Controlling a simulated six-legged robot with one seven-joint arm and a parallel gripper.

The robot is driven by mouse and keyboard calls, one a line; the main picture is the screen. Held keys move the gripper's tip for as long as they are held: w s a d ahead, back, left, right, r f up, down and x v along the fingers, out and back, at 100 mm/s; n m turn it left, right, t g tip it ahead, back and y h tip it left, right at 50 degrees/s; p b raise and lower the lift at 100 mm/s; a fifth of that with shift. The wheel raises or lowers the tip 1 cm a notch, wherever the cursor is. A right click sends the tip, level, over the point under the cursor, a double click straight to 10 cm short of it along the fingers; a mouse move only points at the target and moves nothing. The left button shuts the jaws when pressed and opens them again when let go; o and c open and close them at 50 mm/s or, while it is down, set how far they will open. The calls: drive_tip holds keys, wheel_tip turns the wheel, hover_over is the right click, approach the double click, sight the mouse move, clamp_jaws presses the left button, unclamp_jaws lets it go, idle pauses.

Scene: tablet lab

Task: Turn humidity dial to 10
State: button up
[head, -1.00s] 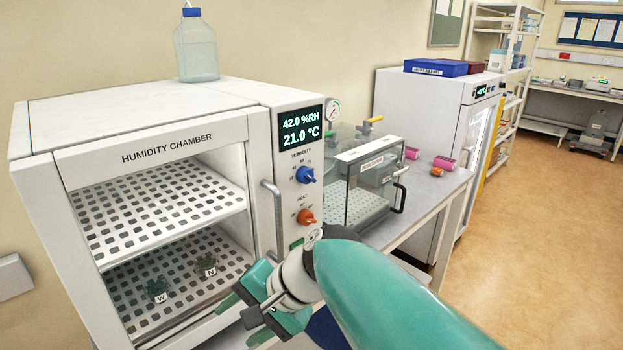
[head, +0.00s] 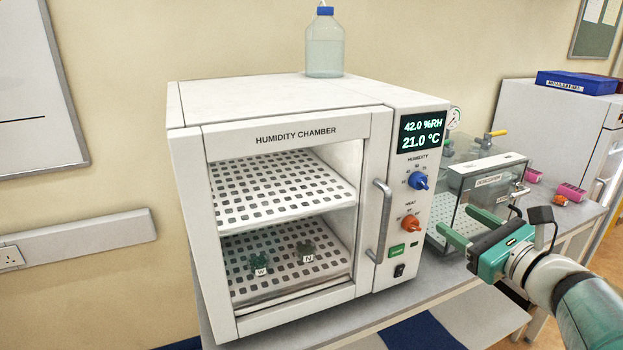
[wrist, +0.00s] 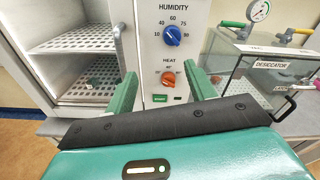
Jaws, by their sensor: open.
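The humidity dial is a blue knob (head: 418,181) on the white control panel of the humidity chamber (head: 284,103), below a display reading 42.0 %RH and 21.0 °C. My gripper (head: 462,228) is open and empty, in front of the panel, lower than and right of the blue knob in the head view. In the wrist view its green fingers stand apart, with the heat knob between them and the humidity knob beyond.
A vertical door handle (head: 382,221) stands out left of the knobs. A clear desiccator box (head: 490,190) stands right of the chamber. A green button (head: 397,251) and a black switch (head: 399,270) are below the heat knob. A bottle (head: 325,45) stands on top.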

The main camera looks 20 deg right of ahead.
sight(424, 187)
drive_tip(key=shift+m+h, duration=0.5)
drive_tip(key=shift+m, duration=0.2)
drive_tip(key=w, duration=0.4)
drive_tip(key=w+d, duration=0.1)
drive_tip(key=w, duration=0.3)
drive_tip(key=w+d, duration=0.1)
drive_tip(key=w, duration=0.3)
drive_tip(key=shift+w+r, duration=0.25)
drive_tip(key=shift+w, duration=0.15)
drive_tip(key=c, duration=1)
